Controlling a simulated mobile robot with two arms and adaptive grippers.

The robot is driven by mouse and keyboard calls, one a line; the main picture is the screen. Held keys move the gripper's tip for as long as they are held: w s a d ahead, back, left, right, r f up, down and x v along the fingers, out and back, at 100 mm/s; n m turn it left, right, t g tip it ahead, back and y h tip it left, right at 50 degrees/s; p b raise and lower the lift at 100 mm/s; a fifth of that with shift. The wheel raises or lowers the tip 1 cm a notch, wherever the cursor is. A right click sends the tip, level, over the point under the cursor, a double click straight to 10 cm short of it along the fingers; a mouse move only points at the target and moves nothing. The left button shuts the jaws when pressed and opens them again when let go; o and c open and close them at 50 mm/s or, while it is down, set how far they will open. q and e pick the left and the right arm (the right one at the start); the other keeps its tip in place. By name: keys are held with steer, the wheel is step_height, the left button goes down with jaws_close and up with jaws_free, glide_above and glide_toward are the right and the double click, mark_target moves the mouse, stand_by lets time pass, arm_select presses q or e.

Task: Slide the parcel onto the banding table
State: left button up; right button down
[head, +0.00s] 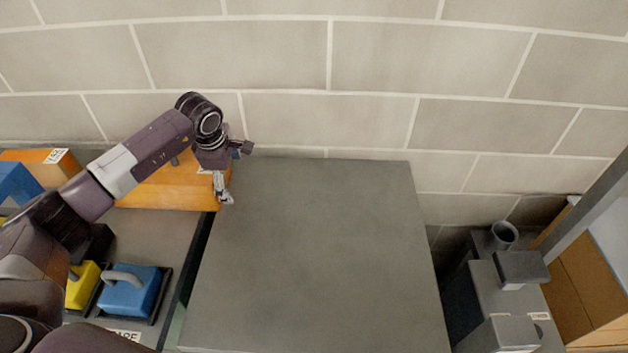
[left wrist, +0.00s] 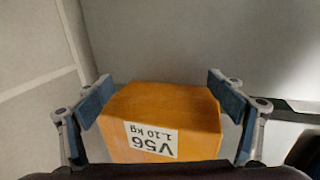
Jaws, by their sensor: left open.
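The parcel, an orange box (head: 165,190), lies on the left bench against the wall, with its right end at the edge of the large grey table top (head: 315,260). In the left wrist view the parcel (left wrist: 185,105) carries a white label reading V56, 1.10 kg, and shows between the two finger pads. My left gripper (head: 232,172) is open at the parcel's right end, over the edge of the grey table top. I cannot tell whether the fingers touch the parcel. My arm hides part of the parcel. My right gripper is out of view.
The grey table top is bare. A dark gap (head: 196,262) runs along its left side. Blue (head: 132,287) and yellow (head: 82,285) handled blocks sit on the left bench, with another labelled orange box (head: 38,165) behind. A grey machine (head: 505,290) and brown boxes (head: 575,275) stand right.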

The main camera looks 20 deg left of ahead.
mark_target(189, 175)
arm_select(q)
steer(key=shift+s+a+b, duration=0.2)
steer(key=shift+a, duration=0.7)
steer(key=shift+s+a+b, duration=0.15)
steer(key=shift+s+a, duration=0.05)
steer(key=shift+a, duration=0.65)
steer(key=shift+s+a+b, duration=0.2)
steer(key=shift+a, duration=0.65)
steer(key=shift+s+a+b, duration=0.2)
steer(key=shift+a, duration=0.65)
steer(key=shift+s+a, duration=0.25)
steer(key=shift+a, duration=0.9)
steer(key=shift+s+a+b, duration=0.2)
steer(key=shift+a+b, duration=0.2)
steer(key=shift+a, duration=0.15)
steer(key=shift+s+a, duration=0.15)
steer(key=shift+a, duration=0.55)
steer(key=shift+d, duration=0.1)
